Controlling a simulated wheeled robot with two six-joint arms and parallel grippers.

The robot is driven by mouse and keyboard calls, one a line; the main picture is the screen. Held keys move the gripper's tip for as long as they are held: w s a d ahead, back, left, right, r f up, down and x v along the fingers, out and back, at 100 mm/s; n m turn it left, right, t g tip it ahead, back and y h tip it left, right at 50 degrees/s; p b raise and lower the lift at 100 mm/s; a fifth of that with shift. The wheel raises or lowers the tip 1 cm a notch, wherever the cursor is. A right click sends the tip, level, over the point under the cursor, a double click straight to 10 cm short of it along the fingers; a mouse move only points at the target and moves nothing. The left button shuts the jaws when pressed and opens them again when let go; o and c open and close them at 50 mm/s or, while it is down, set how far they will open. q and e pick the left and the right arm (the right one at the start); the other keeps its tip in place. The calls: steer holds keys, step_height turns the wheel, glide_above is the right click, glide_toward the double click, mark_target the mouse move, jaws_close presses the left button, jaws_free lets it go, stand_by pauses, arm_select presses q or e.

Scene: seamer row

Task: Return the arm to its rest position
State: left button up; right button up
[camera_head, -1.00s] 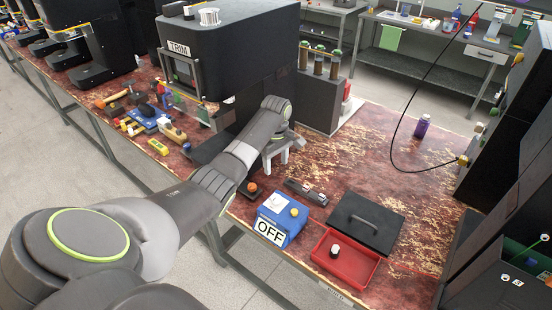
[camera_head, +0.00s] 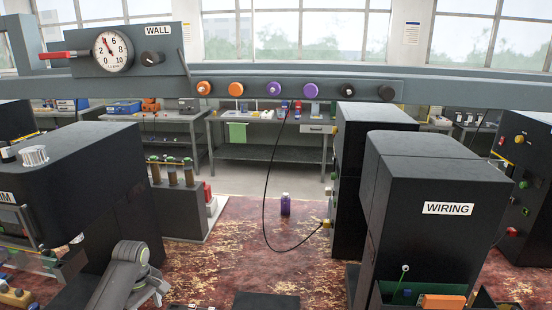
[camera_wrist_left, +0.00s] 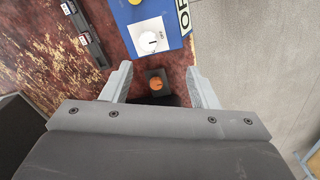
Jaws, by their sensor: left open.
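My left arm's grey wrist shows at the lower left of the head view, with the left gripper (camera_head: 158,290) over the bench beside the black TRIM machine (camera_head: 80,170). In the left wrist view the left gripper (camera_wrist_left: 158,72) is open, its two pale fingers wide apart with nothing held. An orange knob (camera_wrist_left: 156,84) on a small dark plate lies below, between the fingers as seen from above. A blue box (camera_wrist_left: 158,18) with a white knob and a partly cut-off label is just beyond the fingertips. My right gripper is not in view.
The bench top (camera_head: 230,240) is mostly clear in the middle, with a purple bottle (camera_head: 285,205) standing at the back. A black cable (camera_head: 264,200) hangs over it. The black WIRING machine (camera_head: 430,200) stands at right. A grey rail with the WALL gauge (camera_head: 113,50) crosses above.

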arm_select(q)
steer(key=s+d+f+m+t, duration=0.1)
steer(key=s+d+f+m, duration=0.15)
steer(key=s, duration=0.35)
steer(key=s+d+f+m, duration=0.1)
steer(key=s+f+m, duration=0.2)
steer(key=s, duration=0.4)
steer(key=s+d+f+m+t, duration=0.1)
steer(key=s+f+m, duration=0.15)
steer(key=s, duration=0.35)
steer(key=s+d+r+m+t+y, duration=0.1)
steer(key=s+r+m, duration=0.15)
steer(key=s, duration=0.65)
steer(key=s+d+r+m+t, duration=0.15)
steer(key=s+r, duration=0.25)
steer(key=s, duration=0.5)
step_height(320, 180, down, 29)
steer(key=a+g+b, duration=0.2)
steer(key=b, duration=0.2)
steer(key=s+f+b, duration=0.2)
steer(key=s+f, duration=0.5)
steer(key=f, duration=0.2)
steer(key=s+d+f+g+b, duration=0.1)
steer(key=s+f, duration=0.6)
steer(key=f, duration=0.3)
steer(key=shift+s+d+f+m+b, duration=0.25)
steer(key=shift+s+m+b, duration=0.05)
steer(key=shift+b, duration=0.05)
